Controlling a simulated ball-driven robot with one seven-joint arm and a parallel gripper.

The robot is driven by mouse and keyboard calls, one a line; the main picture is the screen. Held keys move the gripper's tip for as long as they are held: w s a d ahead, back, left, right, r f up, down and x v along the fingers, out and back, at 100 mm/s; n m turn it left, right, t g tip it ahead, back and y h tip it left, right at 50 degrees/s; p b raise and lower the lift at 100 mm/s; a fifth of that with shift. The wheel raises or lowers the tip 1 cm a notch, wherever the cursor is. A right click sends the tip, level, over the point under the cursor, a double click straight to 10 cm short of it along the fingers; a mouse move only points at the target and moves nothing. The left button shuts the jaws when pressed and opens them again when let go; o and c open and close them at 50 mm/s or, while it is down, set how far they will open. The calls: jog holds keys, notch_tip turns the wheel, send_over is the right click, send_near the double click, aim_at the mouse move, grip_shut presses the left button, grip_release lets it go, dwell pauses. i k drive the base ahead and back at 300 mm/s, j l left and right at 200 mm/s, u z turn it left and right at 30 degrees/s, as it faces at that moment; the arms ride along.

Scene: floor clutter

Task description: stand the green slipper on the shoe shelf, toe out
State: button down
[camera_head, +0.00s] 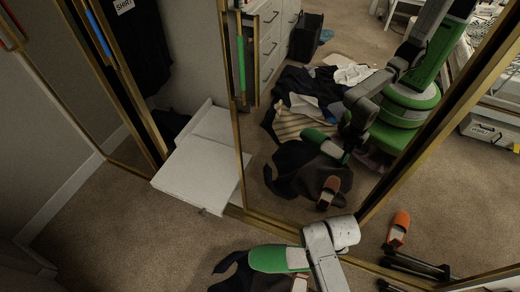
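The green slipper (270,259) is at the end of my arm, toe toward the left, with its pale inside showing at the heel. My gripper (303,259) is at the heel end; its fingers are mostly hidden by my wrist. The slipper also shows in the mirror, raised off the floor at the arm's end, so the gripper appears shut on it. The shoe shelf appears to be the low white board (185,178) at the wardrobe opening, left of the slipper. Its visible top is bare.
The mirrored door's gold frame (238,120) stands right beside the shelf. A dark garment (232,274) lies on the carpet under the slipper. An orange slipper (399,226) shows at the right. Carpet left and front of the shelf is clear.

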aim_at(191, 164)
jog(key=i+j+u, duration=0.1)
jog(key=i+j, duration=0.2)
jog(key=j, duration=0.15)
jog(key=i+j+u, duration=0.1)
jog(key=i+j, duration=0.2)
jog(key=j, duration=0.2)
jog(key=i+j+u, duration=0.1)
jog(key=i+j, duration=0.2)
jog(key=j, duration=0.1)
